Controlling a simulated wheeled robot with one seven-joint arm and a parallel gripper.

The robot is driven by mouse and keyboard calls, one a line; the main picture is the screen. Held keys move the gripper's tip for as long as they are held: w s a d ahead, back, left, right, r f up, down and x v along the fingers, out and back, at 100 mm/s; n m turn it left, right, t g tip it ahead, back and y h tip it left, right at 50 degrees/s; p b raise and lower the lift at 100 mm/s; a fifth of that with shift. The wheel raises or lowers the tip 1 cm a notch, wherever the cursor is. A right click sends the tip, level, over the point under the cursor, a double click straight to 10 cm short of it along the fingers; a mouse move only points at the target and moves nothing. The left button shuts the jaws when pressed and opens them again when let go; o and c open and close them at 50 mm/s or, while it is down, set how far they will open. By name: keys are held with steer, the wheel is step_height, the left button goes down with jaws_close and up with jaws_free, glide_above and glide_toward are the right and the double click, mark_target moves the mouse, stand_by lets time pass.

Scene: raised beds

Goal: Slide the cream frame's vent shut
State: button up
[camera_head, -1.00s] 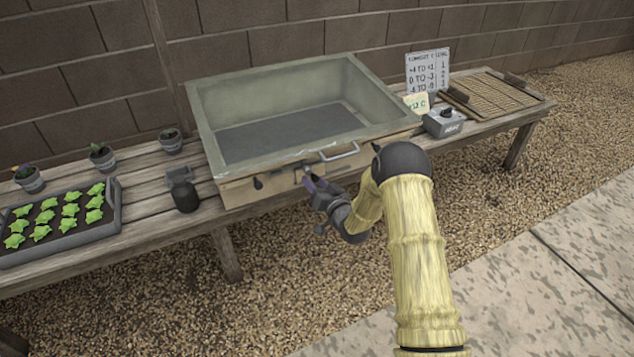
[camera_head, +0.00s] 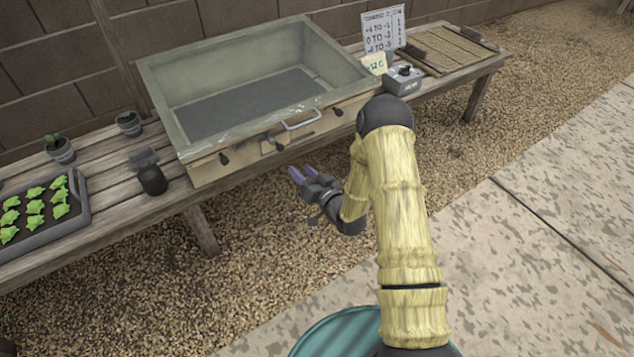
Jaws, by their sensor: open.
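The cream frame (camera_head: 200,171) is a large open-topped box with a grey-green rim, standing on the wooden bench. Its front face carries a metal handle (camera_head: 301,122) and several dark knobs, one of them a left knob (camera_head: 224,159). A small grey slotted area, perhaps the vent (camera_head: 268,144), lies between the knobs; how far it is open is too small to tell. My gripper (camera_head: 296,174) has purple fingertips spread apart and empty. It is in front of and below the frame's front face, apart from it.
A seedling tray (camera_head: 77,212) and small pots (camera_head: 60,149) are farther left. Gravel before the bench is clear.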

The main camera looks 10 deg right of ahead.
steer(key=p+v, duration=0.1)
steer(key=v, duration=0.5)
steer(key=shift+s+d, duration=0.2)
steer(key=shift+s+a, duration=0.1)
steer(key=shift+a, duration=0.05)
stand_by(0.4)
steer(key=shift+c, duration=0.2)
